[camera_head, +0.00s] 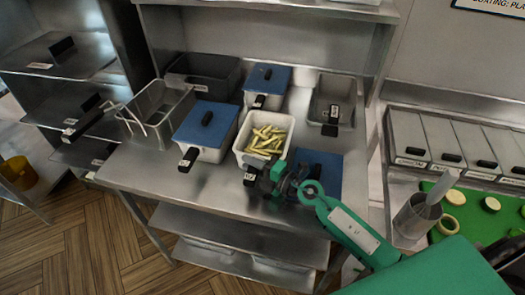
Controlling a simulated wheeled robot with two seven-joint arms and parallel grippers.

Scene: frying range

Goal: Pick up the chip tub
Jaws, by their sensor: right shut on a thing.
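The chip tub (241,152) is a white, open, square tub holding several pale yellow chips. It stands upright at the front middle of the steel table, and its dark labelled handle (249,178) points toward the front. My right gripper (270,178), dark with green parts, is at the tub's front right corner beside the handle. It is shut on the tub, seemingly by the handle; its fingertips are partly hidden by the gripper body. My left gripper is not in view.
A blue-lidded white tub (206,131) stands close on the left, another (267,79) behind. A blue lid (325,168) lies at the right, partly behind my arm. A wire basket (160,105), a dark bin (205,72) and a steel pan (331,99) stand around.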

